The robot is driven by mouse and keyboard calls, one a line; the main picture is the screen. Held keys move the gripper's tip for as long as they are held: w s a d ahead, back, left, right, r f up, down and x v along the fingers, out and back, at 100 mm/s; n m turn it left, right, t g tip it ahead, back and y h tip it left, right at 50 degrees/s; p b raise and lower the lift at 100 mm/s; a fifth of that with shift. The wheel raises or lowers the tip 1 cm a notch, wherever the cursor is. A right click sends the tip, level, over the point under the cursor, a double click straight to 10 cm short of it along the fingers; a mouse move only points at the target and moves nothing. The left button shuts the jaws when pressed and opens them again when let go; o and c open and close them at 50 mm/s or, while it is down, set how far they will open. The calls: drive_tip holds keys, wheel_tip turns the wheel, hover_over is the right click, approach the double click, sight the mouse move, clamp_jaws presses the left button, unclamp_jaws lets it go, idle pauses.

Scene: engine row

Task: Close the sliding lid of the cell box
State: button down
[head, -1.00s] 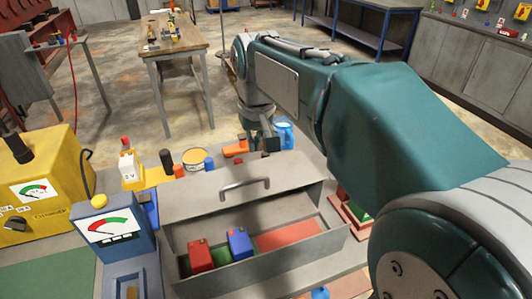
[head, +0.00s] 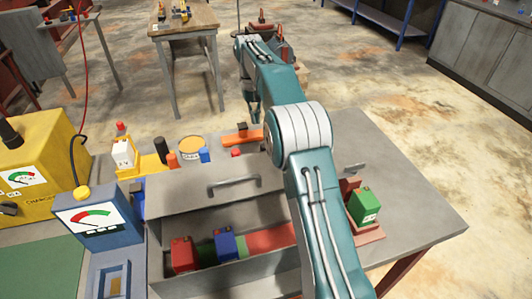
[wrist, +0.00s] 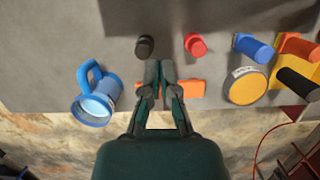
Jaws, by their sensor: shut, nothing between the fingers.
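The grey cell box (head: 235,284) stands on the bench in the head view. Its grey lid (head: 190,203), with a bar handle (head: 233,182), covers the back part. The front is open, showing a red cell (head: 182,254) and a blue cell (head: 226,243) over green and red floor patches. My gripper (head: 253,112) is beyond the lid, apart from the handle, partly hidden by my arm. In the wrist view my gripper (wrist: 159,64) is shut and empty, above or in front of an orange object (wrist: 185,89). The box's right end is hidden by my arm.
A blue meter (head: 90,218) and yellow charger (head: 35,160) stand left of the box. A yellow roll (head: 190,147) and small cylinders lie behind it. A green block (head: 364,205) sits at right. A blue mug (wrist: 97,98) shows in the wrist view.

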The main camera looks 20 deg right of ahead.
sight(261, 156)
drive_tip(key=shift+s+a+f, duration=0.1)
drive_tip(key=shift+s+f, duration=0.95)
drive_tip(key=shift+f, duration=0.6)
drive_tip(key=shift+s+d+f, duration=0.1)
drive_tip(key=shift+s+f, duration=1)
drive_tip(key=shift+f, duration=0.5)
drive_tip(key=shift+s+a+f, duration=0.1)
drive_tip(key=shift+s+f, duration=0.95)
drive_tip(key=shift+f, duration=0.6)
drive_tip(key=shift+s, duration=0.1)
